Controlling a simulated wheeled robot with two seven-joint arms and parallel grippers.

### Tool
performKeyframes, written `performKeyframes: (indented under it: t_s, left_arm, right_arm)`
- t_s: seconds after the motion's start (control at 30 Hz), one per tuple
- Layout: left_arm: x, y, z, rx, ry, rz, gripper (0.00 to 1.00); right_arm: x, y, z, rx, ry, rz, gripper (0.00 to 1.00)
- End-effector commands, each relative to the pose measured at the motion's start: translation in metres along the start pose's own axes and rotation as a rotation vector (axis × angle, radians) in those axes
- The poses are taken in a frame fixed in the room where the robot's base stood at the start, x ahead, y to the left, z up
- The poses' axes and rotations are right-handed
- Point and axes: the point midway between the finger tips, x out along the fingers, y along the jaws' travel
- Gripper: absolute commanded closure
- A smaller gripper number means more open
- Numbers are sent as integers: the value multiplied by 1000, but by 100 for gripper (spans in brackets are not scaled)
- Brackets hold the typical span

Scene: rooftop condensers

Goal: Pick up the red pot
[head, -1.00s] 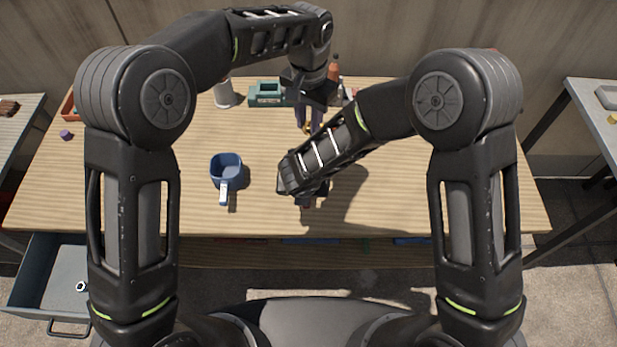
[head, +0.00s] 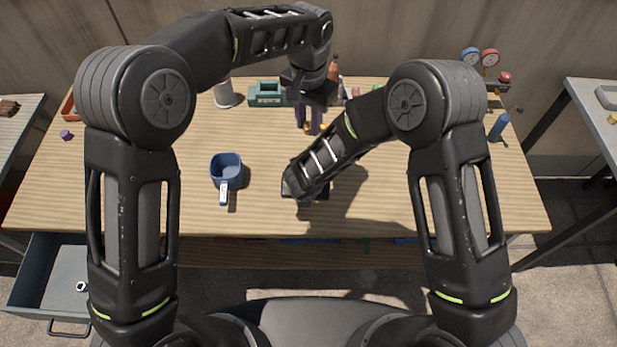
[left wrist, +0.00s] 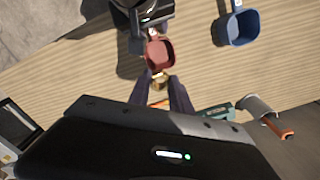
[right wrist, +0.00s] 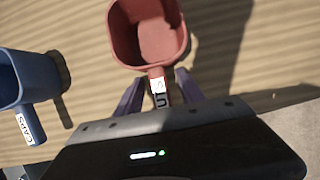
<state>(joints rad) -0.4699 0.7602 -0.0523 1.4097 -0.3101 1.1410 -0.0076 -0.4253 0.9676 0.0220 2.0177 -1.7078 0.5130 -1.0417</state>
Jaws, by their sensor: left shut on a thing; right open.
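The red pot (right wrist: 147,32) stands on the table, its labelled handle pointing toward my right gripper (right wrist: 160,88). That gripper is open, with a finger on either side of the handle. The left wrist view also shows the red pot (left wrist: 160,54); in the head view my right arm hides it. My left gripper (head: 308,130) is at the far side of the table, shut on a small brass-coloured piece (left wrist: 160,82). That piece is just beyond the pot's far side; I cannot tell its full shape.
A blue pot (head: 227,168) with a handle labelled CAPS stands left of my right gripper. A green case (head: 267,95), a white cylinder (head: 224,94) and a bottle (head: 334,70) stand at the back. Gauges (head: 480,57) stand at the back right. An open drawer (head: 62,282) is at lower left.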

Motion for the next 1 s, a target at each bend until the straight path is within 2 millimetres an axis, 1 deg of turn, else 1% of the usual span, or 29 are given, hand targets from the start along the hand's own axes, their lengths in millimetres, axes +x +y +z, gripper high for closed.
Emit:
performKeyframes:
  t_s: [0.4,0.9,0.97,1.0]
  left_arm:
    - [0,0,0,0,0,0,100]
    - [0,0,0,0,0,0,100]
    - [0,0,0,0,0,0,100]
    - [0,0,0,0,0,0,100]
  right_arm:
    - [0,0,0,0,0,0,55]
    - [0,0,0,0,0,0,95]
    - [0,0,0,0,0,0,100]
    - [0,0,0,0,0,0,100]
